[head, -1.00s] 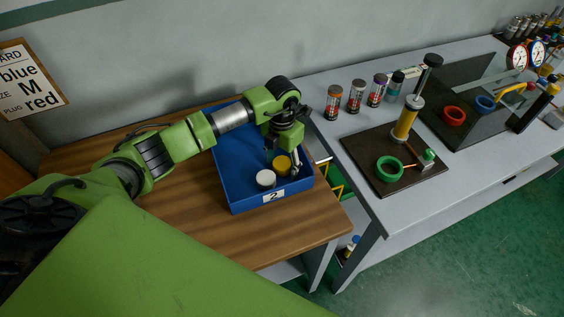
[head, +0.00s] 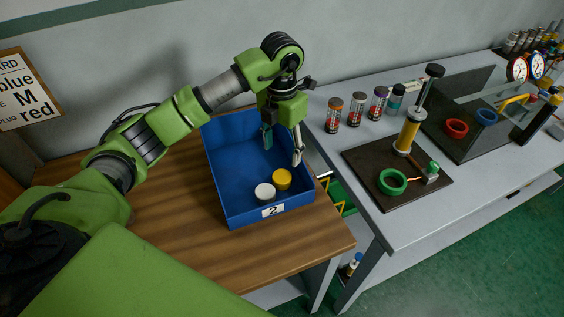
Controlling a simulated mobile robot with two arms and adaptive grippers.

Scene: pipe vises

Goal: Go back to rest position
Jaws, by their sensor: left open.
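My left gripper (head: 283,145) hangs above the blue bin (head: 226,187) labelled "2" in the head view. Its fingers point down, are spread apart and hold nothing. A white cylinder (head: 265,192) and a yellow cylinder (head: 282,179) stand side by side in the front part of the bin, below and apart from the fingertips. The left arm reaches in from the left, over the wooden table (head: 170,225). My right gripper is not in view.
On the grey bench to the right are several small canisters (head: 356,110), a dark board with a yellow pump-like post (head: 408,132) and green ring (head: 392,182), and a second dark rig with a red ring (head: 456,128). A wall stands behind. A sign (head: 28,90) hangs at left.

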